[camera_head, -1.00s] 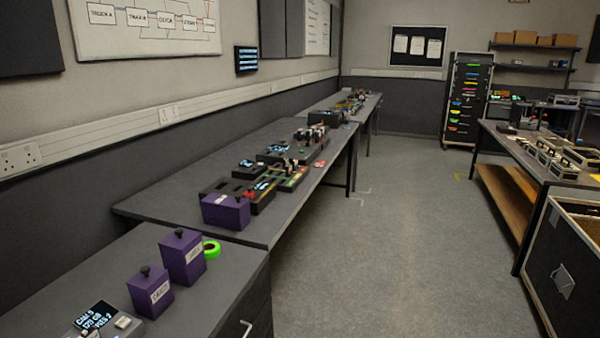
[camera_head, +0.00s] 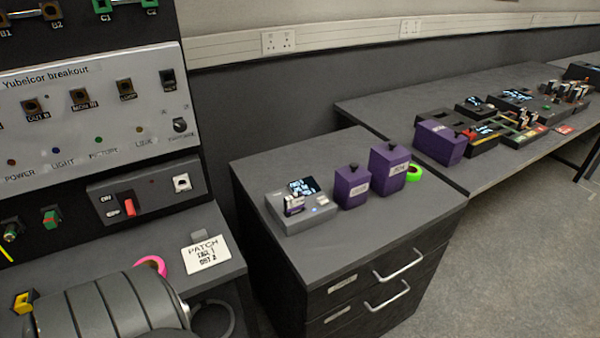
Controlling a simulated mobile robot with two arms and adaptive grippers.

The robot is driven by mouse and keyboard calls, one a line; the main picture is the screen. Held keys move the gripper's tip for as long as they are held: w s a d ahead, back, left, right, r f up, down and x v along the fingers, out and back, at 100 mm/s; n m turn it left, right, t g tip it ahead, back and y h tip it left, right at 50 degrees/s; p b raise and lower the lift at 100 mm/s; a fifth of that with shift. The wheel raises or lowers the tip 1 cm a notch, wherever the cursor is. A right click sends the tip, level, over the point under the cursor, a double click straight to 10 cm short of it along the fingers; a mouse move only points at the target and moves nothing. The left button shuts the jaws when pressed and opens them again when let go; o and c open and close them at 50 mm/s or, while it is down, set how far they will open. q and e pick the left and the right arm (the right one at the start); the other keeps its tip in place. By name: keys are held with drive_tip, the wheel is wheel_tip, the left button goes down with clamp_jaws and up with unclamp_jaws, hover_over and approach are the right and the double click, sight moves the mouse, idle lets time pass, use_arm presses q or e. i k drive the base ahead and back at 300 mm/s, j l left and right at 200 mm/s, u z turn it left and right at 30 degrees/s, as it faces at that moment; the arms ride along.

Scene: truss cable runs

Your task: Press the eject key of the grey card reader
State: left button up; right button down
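The grey card reader (camera_head: 302,219) sits on top of the dark drawer cabinet, left of two purple boxes. It has a dark screen (camera_head: 302,186) with pale text at its back. A small whitish key (camera_head: 322,200) is at the right of its top face. An upright pale piece (camera_head: 293,205), perhaps a card, is at its left front. A small bluish light shows near the front. The lettering is too small to read, so I cannot tell which part is the eject key. Neither of my grippers is in view.
Purple boxes with black knobs (camera_head: 351,190) (camera_head: 389,172) and green tape (camera_head: 414,173) stand right of the reader. A breakout panel (camera_head: 95,115) rises at left. Floor is clear at right.

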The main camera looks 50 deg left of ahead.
sight(324, 200)
drive_tip(key=u, duration=1.45)
